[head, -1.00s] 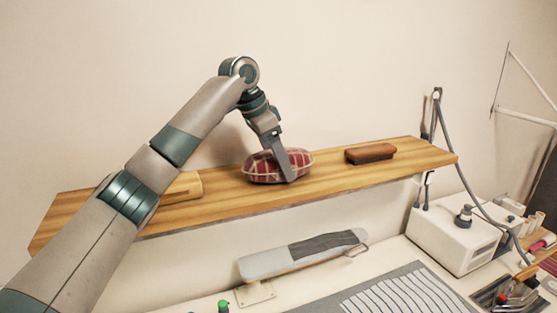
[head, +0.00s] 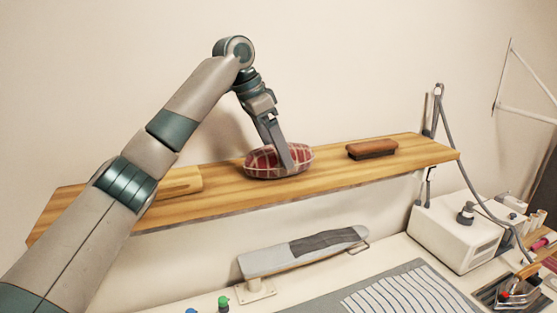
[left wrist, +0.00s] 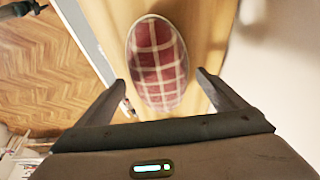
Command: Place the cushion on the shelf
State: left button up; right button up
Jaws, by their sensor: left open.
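The cushion (head: 262,163), red plaid and oval, rests on the wooden shelf (head: 225,190), near the middle of its length. My left gripper (head: 284,164) is above and in front of it, its fingers pointing down and partly covering the cushion in the head view. In the left wrist view the cushion (left wrist: 157,62) lies beyond and between the two spread fingertips (left wrist: 162,82), with a gap on each side. The left gripper is open and holds nothing. My right gripper is not in view.
A brown brush (head: 371,149) lies on the shelf right of the cushion, and a wooden block (head: 180,182) lies left. Below are a sleeve board (head: 305,252), a white machine (head: 455,232) and a striped cloth (head: 400,292). Bare shelf shows between these things.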

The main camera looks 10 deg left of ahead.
pick_arm(q)
jog(key=b+v, duration=0.3)
jog(key=v, duration=0.5)
jog(key=shift+s+a+r, duration=0.2)
jog(key=shift+r, duration=0.35)
dwell(2.0)
